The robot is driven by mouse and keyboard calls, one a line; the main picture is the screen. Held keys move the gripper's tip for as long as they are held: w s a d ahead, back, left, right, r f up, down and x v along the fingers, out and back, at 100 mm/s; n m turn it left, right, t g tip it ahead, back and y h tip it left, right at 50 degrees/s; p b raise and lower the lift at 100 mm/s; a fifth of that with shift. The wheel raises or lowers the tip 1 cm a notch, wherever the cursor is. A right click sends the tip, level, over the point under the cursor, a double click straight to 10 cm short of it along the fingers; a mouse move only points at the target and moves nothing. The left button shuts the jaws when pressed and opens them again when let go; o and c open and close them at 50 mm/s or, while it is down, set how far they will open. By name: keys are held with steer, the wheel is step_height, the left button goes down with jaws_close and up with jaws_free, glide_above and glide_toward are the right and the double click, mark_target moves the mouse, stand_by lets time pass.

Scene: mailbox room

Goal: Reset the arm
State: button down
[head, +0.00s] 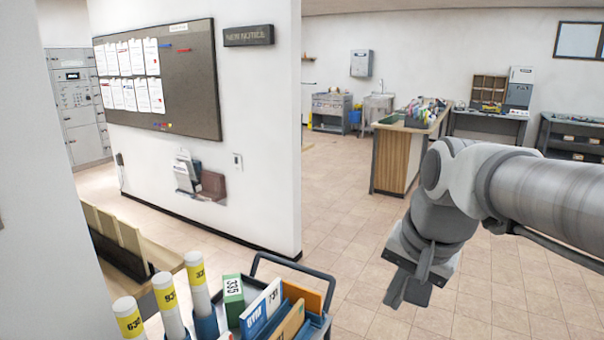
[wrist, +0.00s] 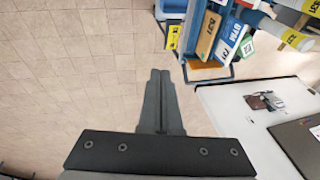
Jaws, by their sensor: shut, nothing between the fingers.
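My gripper (head: 408,290) hangs from my grey arm at the right of the head view and points down over the tiled floor. In the wrist view my gripper (wrist: 160,76) has its two dark fingers together with nothing between them. It is apart from every object. In the head view the arm reaches in from the right edge, bent at a rounded joint above the gripper.
A cart (head: 262,257) with mailing tubes (head: 166,300) and numbered folders (head: 262,308) stands at the lower left. A white wall (head: 275,130) with a notice board (head: 190,85) is behind it. A wood-sided counter (head: 400,160) stands farther back. Floor (head: 350,260) between is clear.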

steer(key=s+f+n+t+h+p, duration=0.1)
steer(key=s+f+n+t, duration=0.1)
steer(key=s+n, duration=0.4)
steer(key=shift+s+d, duration=0.25)
steer(key=shift+s, duration=1.45)
